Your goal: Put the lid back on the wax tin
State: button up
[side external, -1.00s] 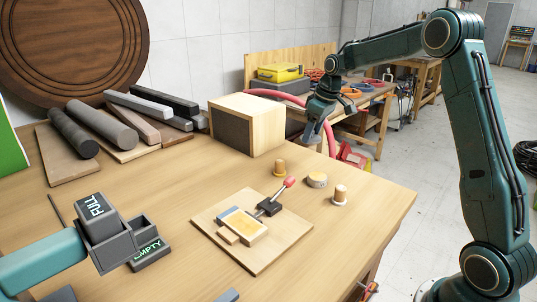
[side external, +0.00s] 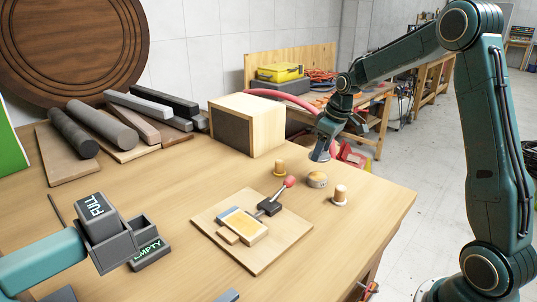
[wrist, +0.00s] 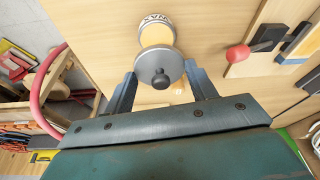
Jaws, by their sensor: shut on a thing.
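The wax tin (side external: 317,180) stands on the bench near its right end, a small round tin with a pale label band. In the wrist view the tin (wrist: 156,33) shows its WAX label and some yellow wax, with the rest hidden behind the lid. The lid (wrist: 159,66) is a grey disc with a dark round knob. My gripper (wrist: 160,70) is shut on the lid, with a finger at each side.
A board with a red-handled clamp (side external: 252,230) lies to the left. A wooden box (side external: 247,125) stands behind. The bench's right edge is near the tin.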

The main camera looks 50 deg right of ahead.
aim_at(320, 176)
jog(key=shift+f, duration=2.95)
jog(key=shift+f, duration=0.15)
dwell(0.5)
jog(key=o, duration=1.4)
jog(key=shift+o, duration=0.2)
jog(key=shift+r, duration=0.25)
jog(key=shift+r, duration=3.3)
